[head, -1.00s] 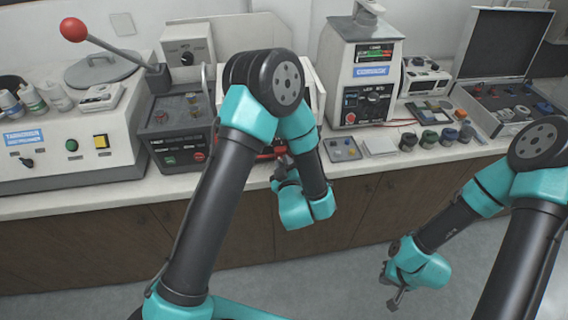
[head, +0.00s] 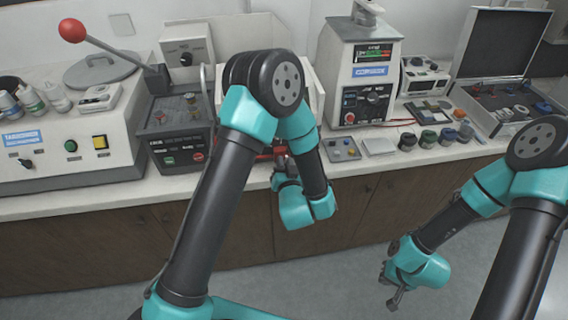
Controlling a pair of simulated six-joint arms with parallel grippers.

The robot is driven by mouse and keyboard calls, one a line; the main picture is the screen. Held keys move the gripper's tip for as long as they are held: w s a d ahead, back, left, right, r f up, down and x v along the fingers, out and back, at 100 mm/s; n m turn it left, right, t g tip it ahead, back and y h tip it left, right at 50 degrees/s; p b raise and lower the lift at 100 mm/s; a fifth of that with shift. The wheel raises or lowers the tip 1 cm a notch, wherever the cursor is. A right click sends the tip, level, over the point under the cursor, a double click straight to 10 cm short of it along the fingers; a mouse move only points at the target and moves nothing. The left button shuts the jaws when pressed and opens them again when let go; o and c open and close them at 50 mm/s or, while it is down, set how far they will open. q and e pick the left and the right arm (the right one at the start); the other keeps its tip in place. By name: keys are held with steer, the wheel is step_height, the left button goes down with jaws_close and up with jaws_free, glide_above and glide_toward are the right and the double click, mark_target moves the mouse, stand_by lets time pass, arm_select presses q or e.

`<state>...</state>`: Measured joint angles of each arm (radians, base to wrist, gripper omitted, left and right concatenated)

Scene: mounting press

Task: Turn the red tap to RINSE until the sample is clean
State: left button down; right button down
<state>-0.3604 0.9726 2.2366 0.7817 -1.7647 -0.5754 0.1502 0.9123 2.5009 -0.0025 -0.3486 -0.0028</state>
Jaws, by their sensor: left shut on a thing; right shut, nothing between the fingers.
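My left gripper (head: 281,160) is at the front of the bench, beside the black press box. Its fingers are mostly hidden behind my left arm. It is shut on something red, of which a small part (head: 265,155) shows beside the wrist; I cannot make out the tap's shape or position. The sample cannot be made out either, as my arm covers the area behind it. My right gripper (head: 396,299) hangs low in front of the bench at the right, over the floor, shut and empty.
A press box (head: 181,138) with a red-knobbed lever (head: 73,30) stands left of my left arm. A tall machine (head: 358,75) stands to its right. Small jars (head: 429,140), a parts tray (head: 342,149) and an open case (head: 503,100) fill the right. Floor in front is clear.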

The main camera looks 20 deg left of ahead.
arm_select(q)
steer(key=m, duration=0.5)
steer(key=shift+m, duration=0.3)
stand_by(0.4)
steer(key=c, duration=1.1)
jaws_free()
steer(key=shift+s+d, duration=0.1)
steer(key=v, duration=1.7)
steer(key=shift+s+d, duration=0.1)
